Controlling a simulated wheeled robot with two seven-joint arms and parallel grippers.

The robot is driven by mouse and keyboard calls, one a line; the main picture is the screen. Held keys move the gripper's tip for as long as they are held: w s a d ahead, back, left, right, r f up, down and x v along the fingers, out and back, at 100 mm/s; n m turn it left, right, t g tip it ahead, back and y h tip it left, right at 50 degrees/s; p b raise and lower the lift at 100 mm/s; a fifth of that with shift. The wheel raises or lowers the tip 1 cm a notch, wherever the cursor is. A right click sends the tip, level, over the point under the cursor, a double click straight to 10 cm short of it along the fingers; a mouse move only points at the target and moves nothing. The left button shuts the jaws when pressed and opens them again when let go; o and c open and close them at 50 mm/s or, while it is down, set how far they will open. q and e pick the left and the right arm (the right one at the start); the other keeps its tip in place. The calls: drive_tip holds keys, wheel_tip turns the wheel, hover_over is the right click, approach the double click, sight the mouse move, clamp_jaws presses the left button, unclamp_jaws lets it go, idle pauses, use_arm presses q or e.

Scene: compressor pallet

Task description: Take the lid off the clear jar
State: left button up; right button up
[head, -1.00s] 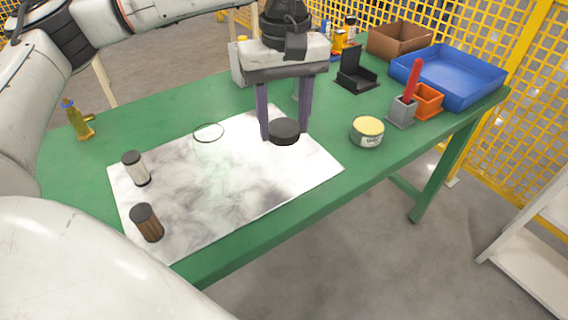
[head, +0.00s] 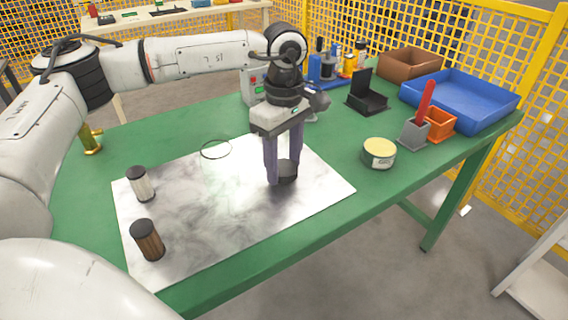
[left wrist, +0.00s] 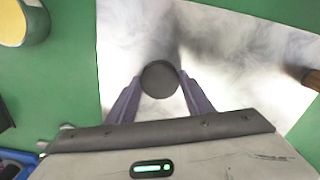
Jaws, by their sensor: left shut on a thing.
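My left gripper (head: 284,178) points down over the pale sheet. It is shut on a black round lid (head: 287,171), partly hidden by a finger. In the left wrist view the lid (left wrist: 160,79) shows as a dark disc between the fingertips. No clear jar body can be made out beneath it, and I cannot tell whether it touches the sheet. A pale, see-through-looking jar with a dark cap (head: 140,184) stands on the left of the sheet. My right gripper is not in view.
A brown jar with a dark cap (head: 147,240) stands at the sheet's front left. A thin dark ring (head: 216,149) lies at its back edge. A yellow-topped tin (head: 378,153), an orange bin (head: 440,124) and a blue tray (head: 460,98) are to the right. The sheet's middle (head: 215,205) is clear.

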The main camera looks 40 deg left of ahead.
use_arm(q)
drive_tip(key=shift+f, duration=0.2)
drive_tip(key=shift+f, duration=0.15)
drive_tip(key=o, duration=1.1)
drive_tip(key=shift+o, duration=0.2)
